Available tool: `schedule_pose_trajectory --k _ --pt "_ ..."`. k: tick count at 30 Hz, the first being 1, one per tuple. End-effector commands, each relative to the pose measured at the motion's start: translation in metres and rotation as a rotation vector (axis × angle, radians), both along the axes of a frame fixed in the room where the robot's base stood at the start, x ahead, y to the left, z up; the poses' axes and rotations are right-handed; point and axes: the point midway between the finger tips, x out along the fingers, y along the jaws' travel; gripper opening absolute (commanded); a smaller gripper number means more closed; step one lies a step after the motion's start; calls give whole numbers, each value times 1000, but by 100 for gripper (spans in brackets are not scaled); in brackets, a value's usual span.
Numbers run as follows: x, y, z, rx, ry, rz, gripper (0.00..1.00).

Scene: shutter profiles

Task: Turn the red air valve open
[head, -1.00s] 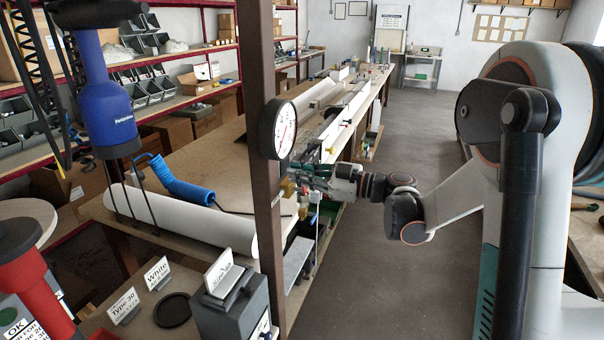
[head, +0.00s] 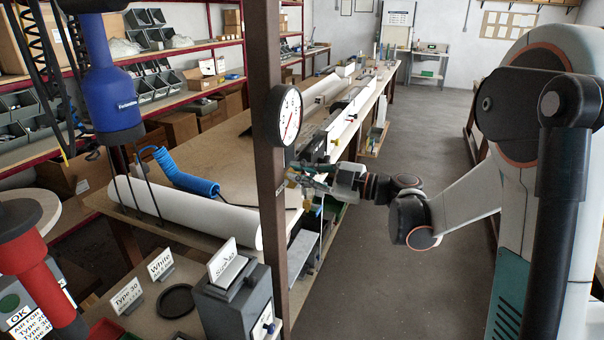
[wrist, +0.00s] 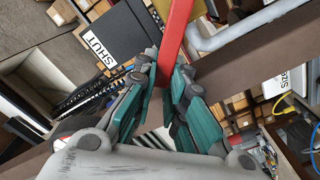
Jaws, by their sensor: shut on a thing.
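The red valve lever (wrist: 179,30) shows in the wrist view as a flat red bar running down from the top edge between my fingers. My gripper (wrist: 167,72) has its teal and grey fingers closed on the lever's lower end. The fingers hide that end of the lever. A white label reading SHUT (wrist: 98,51) is on a dark plate to the left of the lever. In the head view my gripper (head: 304,180) is just right of the brown post, beside the bench edge. The lever cannot be made out there.
The brown post (head: 272,215) carries a round gauge (head: 290,115) close to my gripper. A grey pipe (wrist: 255,30) crosses right of the lever in the wrist view. The workbench (head: 235,150) holds a white roll (head: 190,213). The aisle floor (head: 400,290) is clear.

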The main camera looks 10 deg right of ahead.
Motion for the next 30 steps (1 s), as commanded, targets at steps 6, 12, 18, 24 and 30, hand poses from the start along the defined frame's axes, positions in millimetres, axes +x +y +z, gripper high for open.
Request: schedule_pose_trajectory --k 6,12,18,24,30 --pt "0 0 -1 -1 2 0 0" --pt "0 0 0 0 2 0 33" --pt "0 0 0 1 2 0 33" --pt "-7 -12 0 1 2 -4 33" --pt "-29 -43 0 1 2 -5 33"
